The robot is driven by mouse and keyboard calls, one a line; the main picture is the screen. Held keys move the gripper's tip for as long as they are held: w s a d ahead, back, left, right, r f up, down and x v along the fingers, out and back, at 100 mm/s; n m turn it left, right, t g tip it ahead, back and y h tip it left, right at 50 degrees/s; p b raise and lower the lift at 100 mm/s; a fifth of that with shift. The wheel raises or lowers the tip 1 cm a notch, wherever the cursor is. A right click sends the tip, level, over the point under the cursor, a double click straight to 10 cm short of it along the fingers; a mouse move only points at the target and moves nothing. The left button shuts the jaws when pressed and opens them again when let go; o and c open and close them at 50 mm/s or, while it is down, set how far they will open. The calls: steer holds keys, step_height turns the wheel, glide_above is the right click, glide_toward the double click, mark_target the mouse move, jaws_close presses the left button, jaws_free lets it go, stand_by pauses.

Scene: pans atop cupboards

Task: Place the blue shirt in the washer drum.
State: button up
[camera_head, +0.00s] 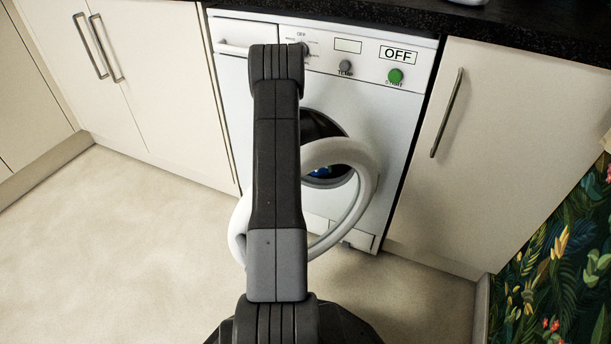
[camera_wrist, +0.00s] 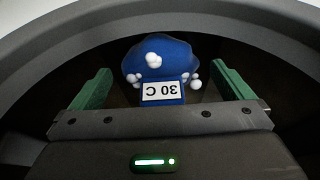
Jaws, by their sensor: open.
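The blue shirt (camera_wrist: 165,58) is a bundled blue lump with white round blobs and an upside-down "30 C" tag. In the wrist view it sits in the dark washer drum (camera_wrist: 60,75), inside the curved grey rim. My gripper (camera_wrist: 164,76) is open, with one green finger on each side of the shirt and dark gaps between. In the head view, a small patch of blue (camera_head: 321,171) shows in the round opening of the white washer (camera_head: 400,120). My arm hides much of the washer front and my gripper there.
A thick white ring (camera_head: 366,190) stands out around the washer opening, partly behind my arm. The washer panel has an "OFF" display (camera_head: 398,54) and a green button (camera_head: 395,75). Cream cupboards (camera_head: 480,150) flank it under a dark worktop (camera_head: 540,35). The floor (camera_head: 120,250) at left is clear.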

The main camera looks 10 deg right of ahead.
steer(key=s+a, duration=0.1)
steer(key=s+a+b, duration=0.1)
steer(key=s, duration=0.1)
steer(key=s+a, duration=0.1)
steer(key=s, duration=0.1)
steer(key=shift+a+f+b, duration=0.1)
steer(key=shift+a+b, duration=0.1)
steer(key=shift+b, duration=0.15)
steer(key=shift+s+a, duration=0.1)
steer(key=shift+s, duration=0.15)
steer(key=shift+s+a, duration=0.65)
steer(key=shift+s, duration=0.2)
